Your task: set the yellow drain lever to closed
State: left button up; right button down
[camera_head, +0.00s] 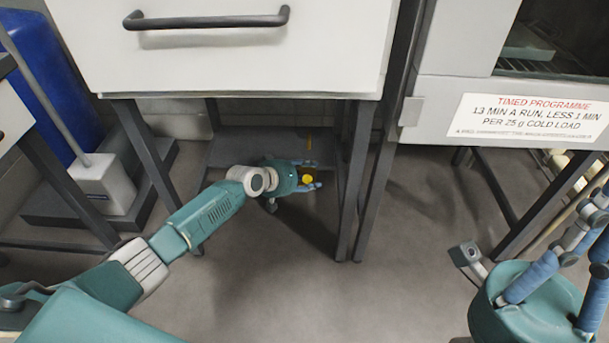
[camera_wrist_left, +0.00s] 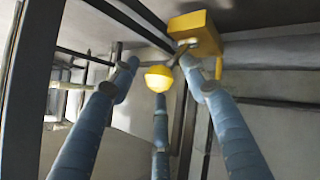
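The drain lever shows in the left wrist view as a yellow ball knob (camera_wrist_left: 158,78) on a dark rod below a yellow box (camera_wrist_left: 195,32). In the head view the yellow knob (camera_head: 307,179) shows small under the white cabinet. My left gripper (camera_head: 313,175) reaches under the cabinet to the knob. Its blue fingers (camera_wrist_left: 160,80) are spread, with the knob seen among their tips; I cannot tell if they touch it. My right gripper (camera_head: 598,225) is at the lower right, fingers extended and apart, partly cut off by the frame.
The white cabinet (camera_head: 230,60) with its black handle hangs over the left hand. Dark legs (camera_head: 355,180) stand close right of it. A machine with a "timed programme" sign (camera_head: 530,118) stands right. A blue thing (camera_head: 40,75) stands left. The grey floor in front is clear.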

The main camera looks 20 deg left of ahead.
pick_arm(q)
jog(key=v, duration=1.2)
jog(key=shift+w+a, duration=0.1)
